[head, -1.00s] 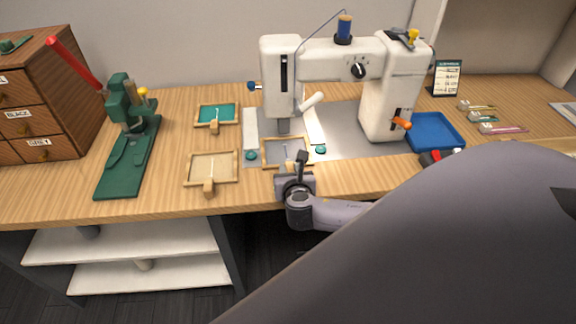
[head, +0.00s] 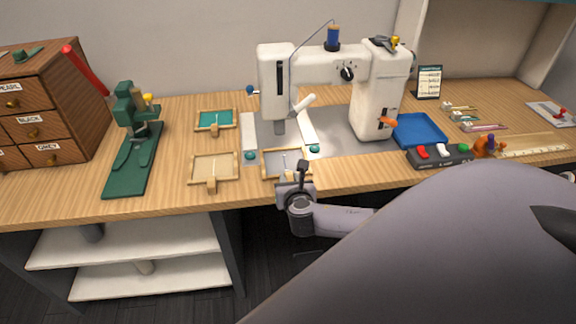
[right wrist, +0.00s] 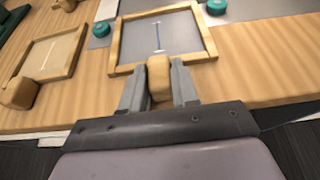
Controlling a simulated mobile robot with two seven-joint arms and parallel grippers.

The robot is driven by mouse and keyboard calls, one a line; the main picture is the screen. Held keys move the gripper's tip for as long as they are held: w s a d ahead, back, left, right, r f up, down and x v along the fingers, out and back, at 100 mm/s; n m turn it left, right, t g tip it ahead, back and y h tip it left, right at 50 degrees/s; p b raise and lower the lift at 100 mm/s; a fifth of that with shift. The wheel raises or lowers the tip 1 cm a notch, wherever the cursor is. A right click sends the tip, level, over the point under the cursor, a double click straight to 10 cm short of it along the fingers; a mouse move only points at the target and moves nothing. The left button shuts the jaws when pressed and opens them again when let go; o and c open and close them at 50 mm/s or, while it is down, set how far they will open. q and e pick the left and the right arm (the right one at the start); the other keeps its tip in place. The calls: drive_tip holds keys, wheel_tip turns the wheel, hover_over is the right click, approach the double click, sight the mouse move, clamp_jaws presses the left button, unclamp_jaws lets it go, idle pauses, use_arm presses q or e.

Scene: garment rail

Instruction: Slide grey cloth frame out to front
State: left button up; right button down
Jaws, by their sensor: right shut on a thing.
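My right gripper (head: 297,181) is shut on that handle; in the right wrist view the gripper's fingers (right wrist: 158,84) stand on both sides of the block. My left gripper is not in view.
Teal knobs (head: 249,155) flank the grey frame. A beige cloth frame (head: 214,168) and a teal cloth frame (head: 216,120) lie to the left. A green press (head: 134,150) stands further left. A blue tray (head: 418,131) and a switch box (head: 440,156) are right.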

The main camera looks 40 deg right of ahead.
drive_tip(key=shift+s+a, duration=0.15)
drive_tip(key=shift+s, duration=0.15)
drive_tip(key=c, duration=0.8)
unclamp_jaws()
drive_tip(key=p+v, duration=0.1)
drive_tip(key=v, duration=0.6)
drive_tip(key=shift+s, duration=0.1)
